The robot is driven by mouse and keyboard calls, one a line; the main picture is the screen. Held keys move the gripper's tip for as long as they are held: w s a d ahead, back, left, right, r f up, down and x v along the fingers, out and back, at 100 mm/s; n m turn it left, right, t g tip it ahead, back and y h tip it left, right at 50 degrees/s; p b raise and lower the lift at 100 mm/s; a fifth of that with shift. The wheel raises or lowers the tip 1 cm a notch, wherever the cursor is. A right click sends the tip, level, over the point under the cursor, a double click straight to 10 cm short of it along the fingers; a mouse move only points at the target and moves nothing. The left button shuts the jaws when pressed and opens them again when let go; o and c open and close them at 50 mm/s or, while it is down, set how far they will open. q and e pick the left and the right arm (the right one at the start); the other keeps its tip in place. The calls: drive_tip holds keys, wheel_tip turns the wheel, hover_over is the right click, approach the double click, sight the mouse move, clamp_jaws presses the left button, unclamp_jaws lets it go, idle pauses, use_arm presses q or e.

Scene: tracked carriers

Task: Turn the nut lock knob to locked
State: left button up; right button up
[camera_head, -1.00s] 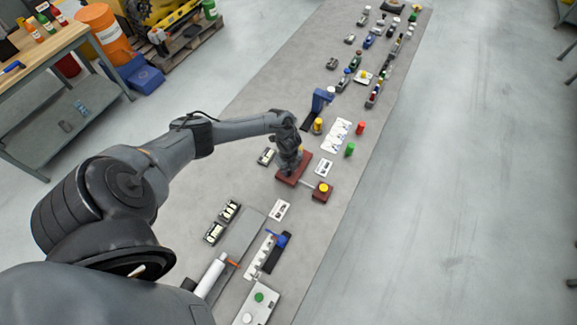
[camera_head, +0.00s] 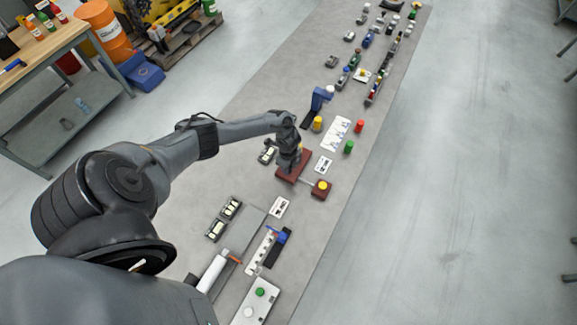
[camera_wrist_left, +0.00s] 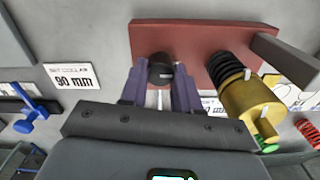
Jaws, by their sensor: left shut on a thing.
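A dark red block (camera_head: 303,166) lies on the long grey bench, and it fills the top of the left wrist view (camera_wrist_left: 200,36). A small round black knob (camera_wrist_left: 160,66) stands at the block's near edge in the left wrist view; I take it to be the nut lock knob. My left gripper (camera_head: 289,168) is over the block with both fingers (camera_wrist_left: 160,90) shut on the knob's sides. The fingers hide part of the knob, and I cannot read its setting. Right of it are a black threaded rod (camera_wrist_left: 229,68) and a yellow nut (camera_wrist_left: 248,103). My right gripper is out of view.
A "90 mm" label (camera_wrist_left: 72,76) and a blue-handled part (camera_wrist_left: 35,110) lie to the left. Bare floor lies right of the bench.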

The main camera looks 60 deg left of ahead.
use_arm(q)
drive_tip(key=o, duration=1.1)
drive_tip(key=shift+c, duration=0.2)
drive_tip(key=shift+r, duration=0.6)
wheel_tip(320, 180, up, 10)
drive_tip(key=shift+f+p, duration=0.15)
drive_tip(key=shift+p, duration=0.25)
